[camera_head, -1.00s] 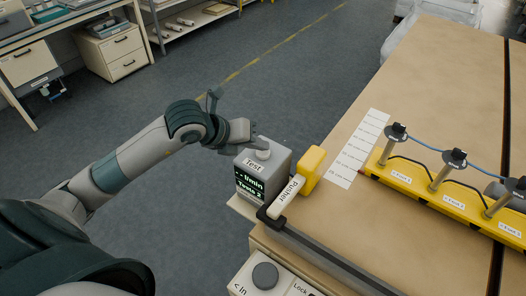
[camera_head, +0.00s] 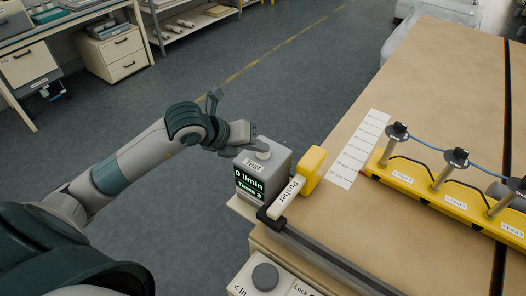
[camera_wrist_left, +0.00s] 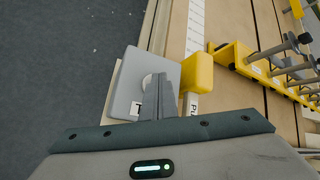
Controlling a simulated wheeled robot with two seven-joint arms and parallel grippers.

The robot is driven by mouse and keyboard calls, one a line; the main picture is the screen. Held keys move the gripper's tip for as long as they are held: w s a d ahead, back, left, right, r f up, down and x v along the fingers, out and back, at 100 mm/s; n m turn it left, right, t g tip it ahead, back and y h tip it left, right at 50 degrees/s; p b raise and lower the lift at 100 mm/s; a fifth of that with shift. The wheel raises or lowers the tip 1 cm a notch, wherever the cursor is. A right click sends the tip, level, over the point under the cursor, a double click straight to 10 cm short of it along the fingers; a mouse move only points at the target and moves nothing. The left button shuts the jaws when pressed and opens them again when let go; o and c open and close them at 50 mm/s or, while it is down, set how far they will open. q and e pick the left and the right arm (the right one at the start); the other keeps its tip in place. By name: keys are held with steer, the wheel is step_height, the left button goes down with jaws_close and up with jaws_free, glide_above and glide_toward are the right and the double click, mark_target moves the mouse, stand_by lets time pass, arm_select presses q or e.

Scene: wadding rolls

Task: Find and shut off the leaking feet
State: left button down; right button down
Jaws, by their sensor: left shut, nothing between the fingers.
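A grey test box (camera_head: 262,175) stands at the table's left corner with a round white button marked Test on top. Its screen (camera_head: 249,185) reads 0 l/min, with a tests count that looks like 3. My left gripper (camera_head: 262,144) is shut and empty, its fingertips at the button. The left wrist view shows the shut fingers (camera_wrist_left: 158,98) over the button (camera_wrist_left: 149,80); contact is hard to tell. Several grey feet with black tops, such as the nearest one (camera_head: 386,149), stand along a yellow bar (camera_head: 425,192) with labels. My right gripper is out of view.
A yellow block (camera_head: 312,168) with a white Pusher handle (camera_head: 287,193) sits right beside the test box. A grey knob (camera_head: 265,276) is on a panel in front. A white label strip (camera_head: 357,150) lies on the tan table (camera_head: 400,95).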

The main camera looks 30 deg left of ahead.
mark_target(259, 155)
arm_select(q)
steer(key=shift+r+p, duration=0.5)
steer(key=shift+r, duration=0.4)
steer(key=shift+r+p, duration=1.55)
steer(key=shift+r, duration=0.95)
